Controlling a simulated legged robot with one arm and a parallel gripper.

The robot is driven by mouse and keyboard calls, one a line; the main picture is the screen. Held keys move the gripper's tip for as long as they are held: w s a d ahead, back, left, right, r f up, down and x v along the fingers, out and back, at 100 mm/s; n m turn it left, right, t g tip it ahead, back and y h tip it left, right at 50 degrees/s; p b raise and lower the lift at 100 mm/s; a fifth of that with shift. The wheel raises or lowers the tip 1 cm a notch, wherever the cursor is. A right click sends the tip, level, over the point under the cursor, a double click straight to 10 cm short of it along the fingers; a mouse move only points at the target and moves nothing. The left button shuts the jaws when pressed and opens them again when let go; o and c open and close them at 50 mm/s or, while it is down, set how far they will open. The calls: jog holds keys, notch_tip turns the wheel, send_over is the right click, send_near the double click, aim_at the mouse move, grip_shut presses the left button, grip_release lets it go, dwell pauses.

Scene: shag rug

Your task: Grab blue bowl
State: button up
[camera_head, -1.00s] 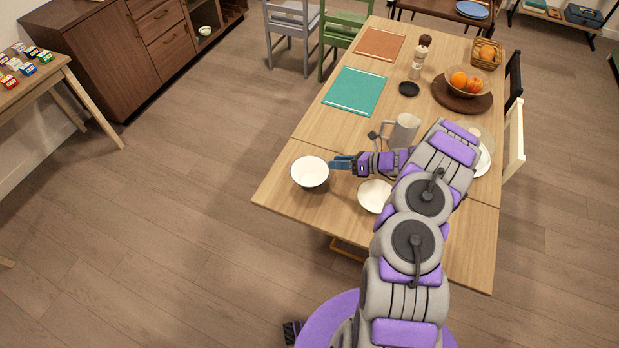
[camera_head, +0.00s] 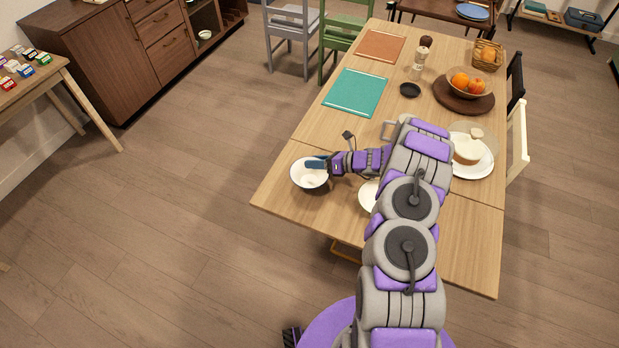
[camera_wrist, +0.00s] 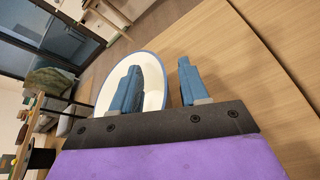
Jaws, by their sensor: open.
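The bowl (camera_head: 298,178) stands on the left edge of the wooden table. It has a white inside and a dark or blue rim, and the rim looks blue in the wrist view (camera_wrist: 148,58). My gripper (camera_head: 316,164) is at the bowl's right side, with its blue fingers over the rim. In the wrist view my gripper (camera_wrist: 160,80) is open. One finger is in front of the bowl's white inside and the other is just outside its rim. Whether the fingers touch the bowl cannot be told. The bowl's outer wall is mostly hidden.
A white bowl (camera_head: 367,197) stands close to the right, partly behind my arm. A teal placemat (camera_head: 356,92), a black coaster (camera_head: 410,90) and a fruit bowl (camera_head: 470,84) lie farther back on the table (camera_head: 290,205).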

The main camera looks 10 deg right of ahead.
grip_shut()
dwell(0.4)
jog(key=shift+r, duration=0.1)
